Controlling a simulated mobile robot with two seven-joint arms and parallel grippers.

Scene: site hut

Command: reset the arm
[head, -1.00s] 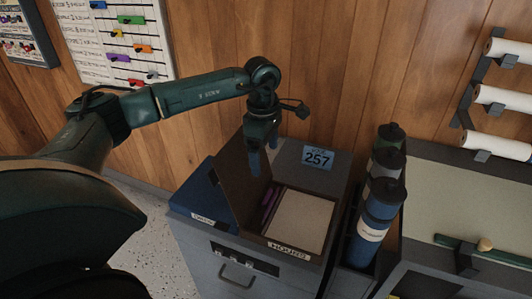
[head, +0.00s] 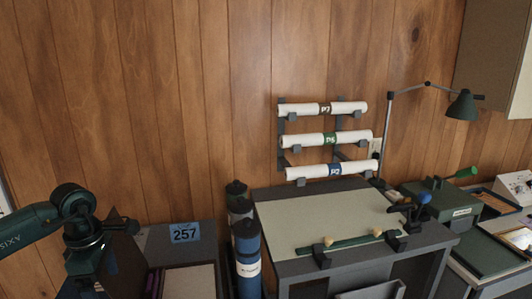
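My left arm comes in from the left edge. My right gripper is not in view.
A drafting table (head: 330,215) with a green bar (head: 350,242) is in the middle, under rolls on a wall rack (head: 335,139). A lamp (head: 462,105) rises behind.

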